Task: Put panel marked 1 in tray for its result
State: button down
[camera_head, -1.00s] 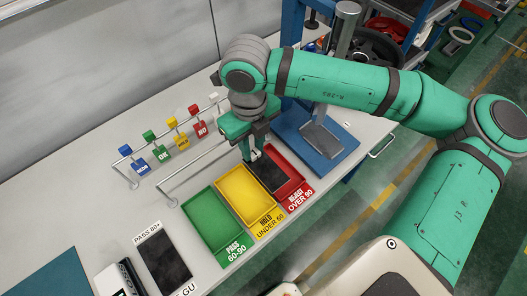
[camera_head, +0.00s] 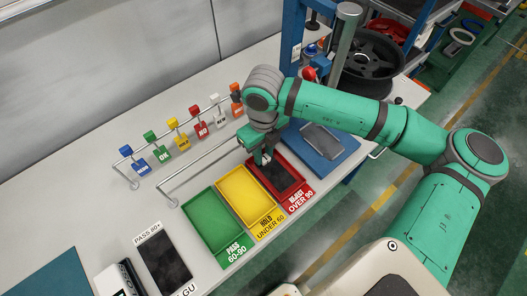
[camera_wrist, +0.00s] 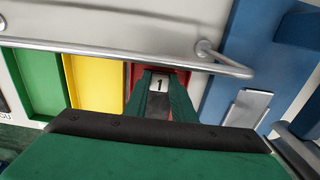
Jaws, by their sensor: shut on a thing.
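A dark panel (camera_head: 281,177) is in my gripper (camera_head: 265,159) at the red tray marked REJECT OVER 90 (camera_head: 300,193). The panel lies within the red rim in the head view; I cannot tell whether it touches the tray floor. In the wrist view the white label 1 on the panel (camera_wrist: 159,84) shows between my fingers, which are shut on its near end. The yellow tray marked HOLD UNDER 60 (camera_head: 247,193) and green tray marked PASS 60-90 (camera_head: 210,222) look empty, to the left.
A rail with coloured tags (camera_head: 185,132) stands behind the trays, and a lower bare rail (camera_head: 205,172) runs close behind them. A blue stand (camera_head: 322,155) with a grey plate is right of the red tray. A dark gauge panel (camera_head: 165,262) lies at left.

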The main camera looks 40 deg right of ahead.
jog(key=shift+f, duration=0.1)
jog(key=c, duration=1.5)
grip_release()
notch_tip(320, 180, up, 12)
jog(key=shift+r, duration=0.15)
jog(key=shift+w, duration=0.1)
